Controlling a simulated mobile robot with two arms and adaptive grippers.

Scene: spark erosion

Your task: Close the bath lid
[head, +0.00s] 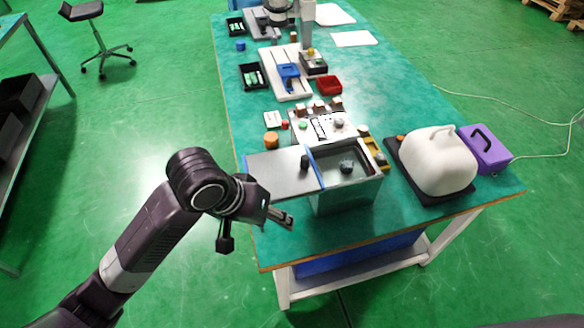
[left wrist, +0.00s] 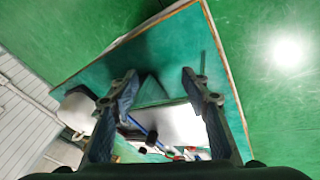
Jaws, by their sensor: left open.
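The bath (head: 345,200) is a grey metal tank at the near end of the green table, its inside open to view with a dark object (head: 346,167) in it. The lid (head: 275,170) is a flat grey plate with a blue edge and a black knob (head: 304,162). It lies to the left of the opening, leaving the bath uncovered. My left gripper (head: 284,218) is open and empty, in front of the lid and left of the bath, apart from both. In the left wrist view its fingers (left wrist: 160,78) are spread, with the pale lid (left wrist: 182,124) beyond them. My right gripper is not in view.
A white rounded container (head: 437,160) on a black base and a purple case (head: 485,150) stand right of the bath. A control panel (head: 322,127) stands behind it. An orange round piece (head: 271,140) is behind the lid. The table's near left corner is bare.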

